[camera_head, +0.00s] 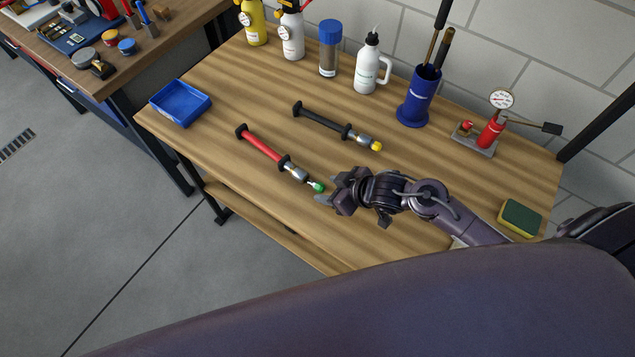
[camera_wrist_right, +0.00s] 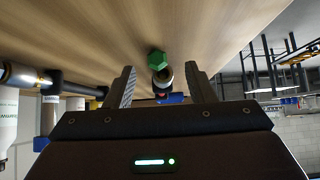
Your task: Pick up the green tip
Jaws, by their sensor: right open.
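The green tip (camera_head: 319,187) sits on the near right end of a red membrane tube (camera_head: 263,145) lying on the wooden table. My right gripper (camera_head: 328,190) is open and close to the green tip, at its right. In the right wrist view the green tip (camera_wrist_right: 157,62) shows between and beyond the two open fingers (camera_wrist_right: 160,88), with clear space on both sides. A black tube (camera_head: 318,120) with a yellow tip (camera_head: 377,145) lies behind the red one. My left gripper is not seen.
A blue tray (camera_head: 181,119) stands at the table's left end. White bottles, a blue-capped jar (camera_head: 328,63), a blue holder (camera_head: 412,118) and a red gauge pump (camera_head: 490,130) line the back. A sponge (camera_head: 520,217) lies at the right. The table in front of the red tube is clear.

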